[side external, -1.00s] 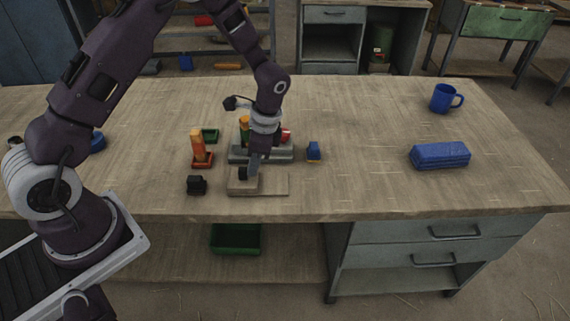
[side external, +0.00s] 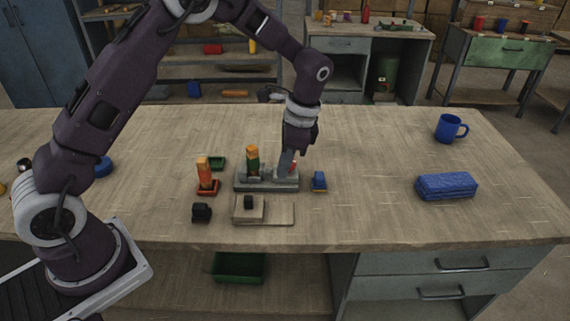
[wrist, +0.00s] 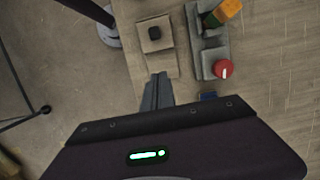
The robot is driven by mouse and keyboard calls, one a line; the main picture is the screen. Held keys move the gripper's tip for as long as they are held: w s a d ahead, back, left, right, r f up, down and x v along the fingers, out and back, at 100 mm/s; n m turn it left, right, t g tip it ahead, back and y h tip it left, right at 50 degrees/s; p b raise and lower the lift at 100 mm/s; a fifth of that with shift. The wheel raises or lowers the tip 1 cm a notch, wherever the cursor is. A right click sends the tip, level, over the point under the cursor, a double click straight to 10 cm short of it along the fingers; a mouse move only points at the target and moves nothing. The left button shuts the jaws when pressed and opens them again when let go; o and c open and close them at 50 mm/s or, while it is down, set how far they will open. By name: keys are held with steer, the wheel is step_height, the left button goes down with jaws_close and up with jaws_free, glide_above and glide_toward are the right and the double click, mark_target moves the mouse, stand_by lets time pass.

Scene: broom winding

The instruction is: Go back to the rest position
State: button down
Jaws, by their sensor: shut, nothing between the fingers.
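My gripper (side external: 287,163) is shut and empty. In the side view its fingers hang in front of the right part of the grey fixture (side external: 266,186), raised above the table. In the wrist view the closed fingers (wrist: 157,78) point toward the pale board (wrist: 160,64). The fixture holds a green and orange piece (side external: 252,160) and a red round knob (wrist: 224,69), partly hidden by my fingers in the side view.
An orange piece in a red base (side external: 206,178), a green tray (side external: 217,163), a black block (side external: 201,212) and a small blue block (side external: 319,181) surround the fixture. A blue mug (side external: 448,128) and blue bundle (side external: 446,186) stand right. The table between is clear.

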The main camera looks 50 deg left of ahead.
steer(key=s+r+n+t, duration=0.2)
steer(key=s+r, duration=0.2)
steer(key=r, duration=0.7)
steer(key=s+r+n+t+h, duration=0.1)
steer(key=s+r+n+t, duration=0.1)
steer(key=s+r, duration=0.35)
steer(key=s+r+n+t, duration=0.1)
steer(key=s+r+n, duration=0.15)
steer(key=s, duration=0.55)
steer(key=s+n+t+h, duration=0.1)
steer(key=s+n+t, duration=0.1)
steer(key=s, duration=0.7)
steer(key=shift+d+t, duration=0.3)
steer(key=shift+d, duration=0.15)
steer(key=shift+n, duration=0.25)
